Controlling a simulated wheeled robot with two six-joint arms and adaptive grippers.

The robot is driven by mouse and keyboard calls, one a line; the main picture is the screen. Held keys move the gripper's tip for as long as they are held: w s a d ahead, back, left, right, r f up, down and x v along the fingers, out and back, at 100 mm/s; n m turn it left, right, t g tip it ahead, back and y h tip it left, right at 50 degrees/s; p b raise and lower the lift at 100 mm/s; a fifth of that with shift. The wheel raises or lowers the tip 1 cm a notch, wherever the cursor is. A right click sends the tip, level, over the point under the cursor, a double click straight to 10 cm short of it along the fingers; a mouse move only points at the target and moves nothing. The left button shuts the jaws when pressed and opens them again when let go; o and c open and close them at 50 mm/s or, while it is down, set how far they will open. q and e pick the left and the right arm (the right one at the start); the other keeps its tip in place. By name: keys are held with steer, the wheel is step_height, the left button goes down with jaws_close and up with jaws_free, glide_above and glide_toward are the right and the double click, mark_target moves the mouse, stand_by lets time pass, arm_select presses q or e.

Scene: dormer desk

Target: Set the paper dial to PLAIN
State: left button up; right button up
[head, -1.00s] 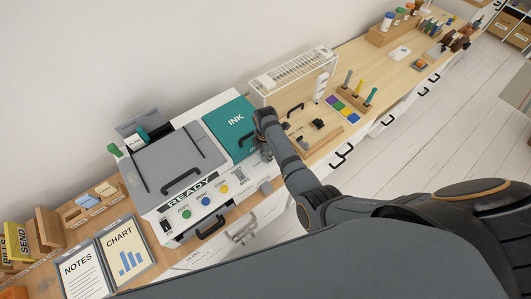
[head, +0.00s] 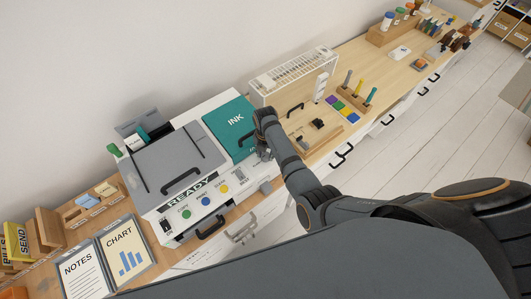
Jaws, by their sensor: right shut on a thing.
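The copier (head: 150,195) stands on the desk at the left, with a READY strip (head: 190,191) and green, blue and yellow buttons (head: 205,200) on its front. My right gripper (head: 264,154) is at the right end of this front panel, beside the teal INK cover (head: 226,118). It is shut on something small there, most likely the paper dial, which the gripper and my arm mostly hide. The dial's setting and the word PLAIN cannot be read. My left gripper is not in view.
A NOTES sheet (head: 80,272) and a CHART sheet (head: 127,250) lie left of the copier. A white wire rack (head: 292,70), a wooden board (head: 306,137) and a pen block (head: 352,98) stand to the right. Black-handled drawers line the desk front.

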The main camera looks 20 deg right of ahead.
mark_target(266, 155)
stand_by(0.5)
steer(key=o, duration=1.2)
steer(key=shift+c, duration=0.2)
steer(key=shift+r, duration=0.4)
step_height(266, 155, up, 7)
steer(key=shift+f, duration=0.15)
